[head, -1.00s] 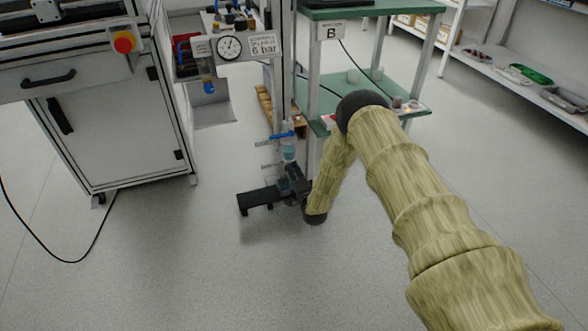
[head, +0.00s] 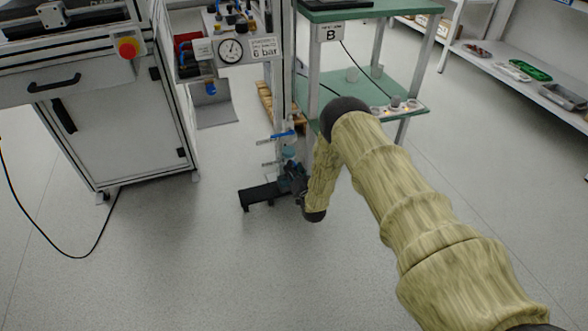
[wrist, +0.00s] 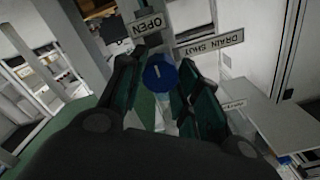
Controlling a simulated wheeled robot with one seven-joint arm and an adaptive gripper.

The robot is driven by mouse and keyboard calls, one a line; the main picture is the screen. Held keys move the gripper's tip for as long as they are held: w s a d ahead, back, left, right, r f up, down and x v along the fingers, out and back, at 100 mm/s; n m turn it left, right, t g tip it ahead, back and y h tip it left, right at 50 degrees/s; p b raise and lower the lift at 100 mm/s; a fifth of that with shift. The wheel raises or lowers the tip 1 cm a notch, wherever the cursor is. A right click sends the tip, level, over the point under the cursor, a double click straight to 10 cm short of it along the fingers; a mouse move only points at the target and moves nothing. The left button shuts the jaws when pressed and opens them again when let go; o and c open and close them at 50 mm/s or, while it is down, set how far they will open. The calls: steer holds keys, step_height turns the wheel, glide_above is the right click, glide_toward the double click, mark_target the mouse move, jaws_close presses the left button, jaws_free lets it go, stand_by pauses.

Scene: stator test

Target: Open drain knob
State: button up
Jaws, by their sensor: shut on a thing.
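The blue round knob (wrist: 160,73) with a white mark sits between my gripper's fingers (wrist: 161,86) in the wrist view. The fingers are shut on it, one on each side. An upside-down OPEN sign (wrist: 147,24) is just above and left of the knob, and an upside-down DRAIN SHUT sign (wrist: 208,44) is to its right. The white mark is near upright in the picture, leaning slightly. In the head view, my gripper (head: 290,180) is low by the post below the pressure gauge (head: 230,50); I cannot make out the knob there.
A blue-handled part (head: 283,137) is on the post just above my gripper. A grey cabinet (head: 125,135) with a red button stands at left. A green-shelved stand (head: 345,92) is behind my arm. The floor (head: 190,270) in front is clear.

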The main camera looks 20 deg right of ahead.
steer(key=shift+d+f, duration=0.1)
stand_by(0.4)
steer(key=o, duration=1)
steer(key=shift+o, duration=0.2)
steer(key=shift+s, duration=0.15)
steer(key=s, duration=1.1)
steer(key=shift+s+d, duration=0.2)
steer(key=shift+s, duration=0.2)
